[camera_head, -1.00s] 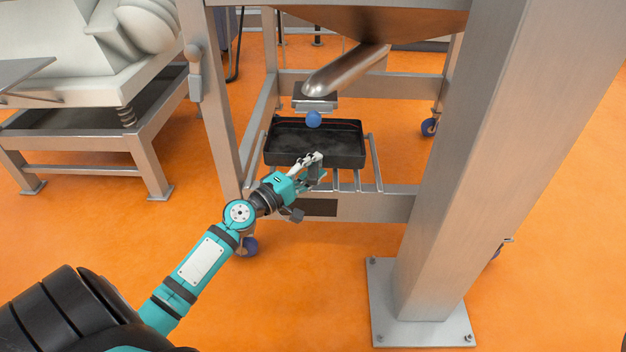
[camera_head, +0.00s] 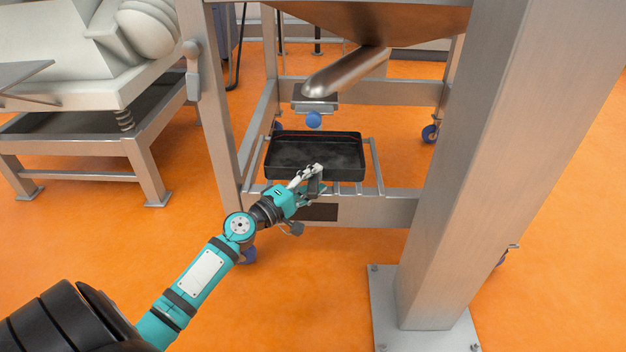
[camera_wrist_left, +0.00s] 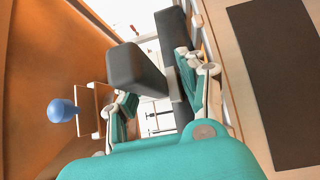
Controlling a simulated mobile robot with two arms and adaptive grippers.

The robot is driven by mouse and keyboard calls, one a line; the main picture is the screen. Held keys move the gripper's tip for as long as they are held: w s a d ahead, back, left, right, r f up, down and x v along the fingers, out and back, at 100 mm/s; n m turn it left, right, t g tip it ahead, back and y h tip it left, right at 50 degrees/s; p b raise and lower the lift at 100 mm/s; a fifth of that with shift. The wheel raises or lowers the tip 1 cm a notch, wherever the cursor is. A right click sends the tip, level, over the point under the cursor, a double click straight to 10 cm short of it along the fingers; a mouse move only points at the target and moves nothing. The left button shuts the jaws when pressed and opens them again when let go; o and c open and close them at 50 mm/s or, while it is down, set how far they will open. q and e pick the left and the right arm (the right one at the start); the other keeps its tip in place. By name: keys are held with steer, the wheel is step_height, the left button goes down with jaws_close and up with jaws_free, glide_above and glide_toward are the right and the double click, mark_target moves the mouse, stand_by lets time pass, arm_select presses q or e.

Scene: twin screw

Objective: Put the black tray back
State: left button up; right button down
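The black tray (camera_head: 315,139) is a shallow, empty-looking rectangular pan. It is at the roller rack (camera_head: 375,165) under the metal spout (camera_head: 345,72); whether it rests fully on the bars I cannot tell. My left gripper (camera_head: 315,178) is at the tray's front side, shut on its upright dark handle. In the left wrist view, the handle (camera_wrist_left: 135,68) sits between the two teal-and-white fingers (camera_wrist_left: 158,95), with the dark tray wall (camera_wrist_left: 176,50) beyond. The fingers partly hide the tray's front edge. My right gripper is not in view.
A thick metal column (camera_head: 475,170) stands to the right. A frame leg (camera_head: 215,110) stands to the left. Orange floor (camera_head: 300,290) is clear in front.

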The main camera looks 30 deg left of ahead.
arm_select(q)
steer(key=v, duration=1.2)
